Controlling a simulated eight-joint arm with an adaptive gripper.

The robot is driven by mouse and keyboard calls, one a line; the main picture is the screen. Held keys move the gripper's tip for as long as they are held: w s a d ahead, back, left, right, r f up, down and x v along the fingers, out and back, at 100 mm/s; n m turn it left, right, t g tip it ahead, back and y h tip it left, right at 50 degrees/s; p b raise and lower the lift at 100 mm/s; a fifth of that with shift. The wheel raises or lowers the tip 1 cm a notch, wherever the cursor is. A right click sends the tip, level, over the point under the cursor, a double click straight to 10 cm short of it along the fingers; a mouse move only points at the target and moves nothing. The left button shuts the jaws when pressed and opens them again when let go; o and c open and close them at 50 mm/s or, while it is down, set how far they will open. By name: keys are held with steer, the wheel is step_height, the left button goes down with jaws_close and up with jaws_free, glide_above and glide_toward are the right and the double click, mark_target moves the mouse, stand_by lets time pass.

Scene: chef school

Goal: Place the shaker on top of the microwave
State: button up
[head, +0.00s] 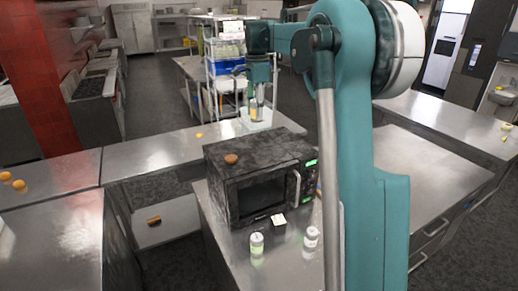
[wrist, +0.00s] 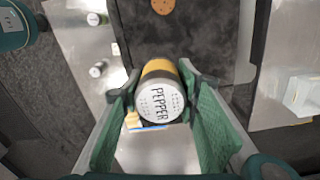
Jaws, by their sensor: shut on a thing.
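The pepper shaker (wrist: 160,92), with a white lid marked PEPPER and a yellowish band, sits between the two green fingers of my gripper (wrist: 165,100) in the wrist view. In the head view my gripper (head: 257,108) points down beyond the back of the microwave, shut on the shaker (head: 253,114), which shows only as a small yellowish patch. The microwave (head: 225,163) is dark and scuffed, with its door closed, on the near steel counter. Its top also shows in the wrist view (wrist: 190,45), ahead of the shaker. The shaker appears apart from it.
A round brown cookie (head: 231,159) lies on the microwave's top; the rest of that top is clear. A shelf rack (head: 212,85) stands behind my gripper.

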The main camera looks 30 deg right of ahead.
glide_above(250, 148)
step_height(250, 148, down, 3)
steer(key=shift+s+f+p, duration=0.1)
steer(key=shift+f+p, duration=0.35)
steer(key=shift+f, duration=2.05)
steer(key=shift+f, duration=3.1)
steer(key=shift+f, duration=0.1)
steer(key=shift+f+p, duration=0.35)
steer(key=shift+f, duration=1.45)
steer(key=shift+f, duration=0.1)
steer(key=o, duration=1)
